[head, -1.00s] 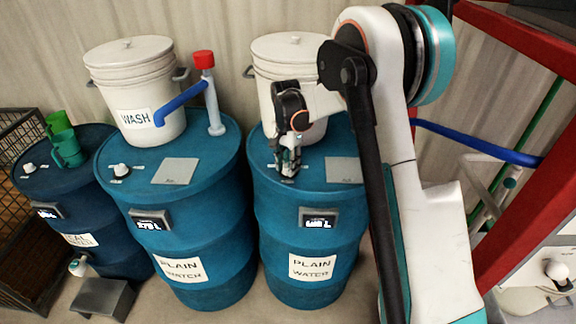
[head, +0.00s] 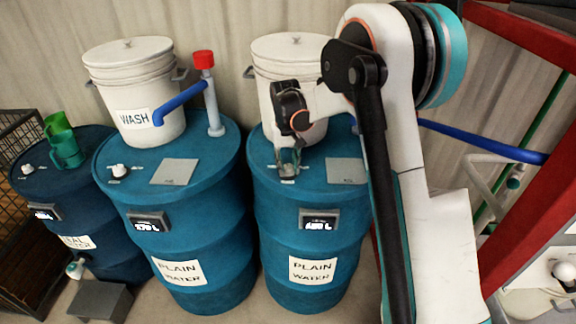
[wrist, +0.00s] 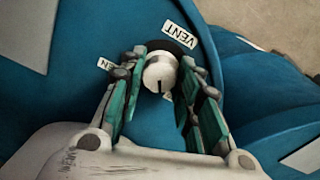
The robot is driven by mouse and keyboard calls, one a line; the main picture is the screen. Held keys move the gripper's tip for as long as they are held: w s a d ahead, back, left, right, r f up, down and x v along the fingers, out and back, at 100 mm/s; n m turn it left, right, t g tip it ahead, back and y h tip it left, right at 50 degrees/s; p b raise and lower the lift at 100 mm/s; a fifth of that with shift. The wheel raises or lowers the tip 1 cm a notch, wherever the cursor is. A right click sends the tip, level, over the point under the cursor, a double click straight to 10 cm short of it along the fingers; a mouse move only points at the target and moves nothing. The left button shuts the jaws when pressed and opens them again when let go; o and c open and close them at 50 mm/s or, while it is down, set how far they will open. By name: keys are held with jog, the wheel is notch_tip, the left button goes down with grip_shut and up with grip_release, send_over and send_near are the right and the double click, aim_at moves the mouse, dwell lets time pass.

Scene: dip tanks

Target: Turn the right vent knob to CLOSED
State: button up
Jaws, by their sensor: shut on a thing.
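The right vent knob is a small round white knob (wrist: 160,73) on a dark base on top of the right blue drum (head: 262,215). My gripper (head: 288,172) points down at the front part of that drum's lid. In the wrist view its two green-padded fingers (wrist: 160,85) stand on either side of the knob and are shut on it. A dark mark on the knob points toward the bottom of the wrist picture. A VENT label (wrist: 181,38) lies beside it. Two other small labels are partly hidden by the fingers, so I cannot read the knob's setting.
A white bucket (head: 275,75) stands behind the knob on the same drum, with a grey plate (head: 346,171) right of the gripper. The middle drum (head: 205,235) carries a WASH bucket (head: 135,90), a blue-armed pipe (head: 212,105) and another white knob (head: 119,171).

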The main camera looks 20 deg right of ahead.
aim_at(287, 167)
jog(key=shift+n, duration=1.3)
jog(key=o, duration=1.1)
jog(key=shift+c, duration=0.2)
jog(key=shift+r, duration=0.15)
notch_tip(287, 167, up, 12)
jog(key=shift+a, duration=0.2)
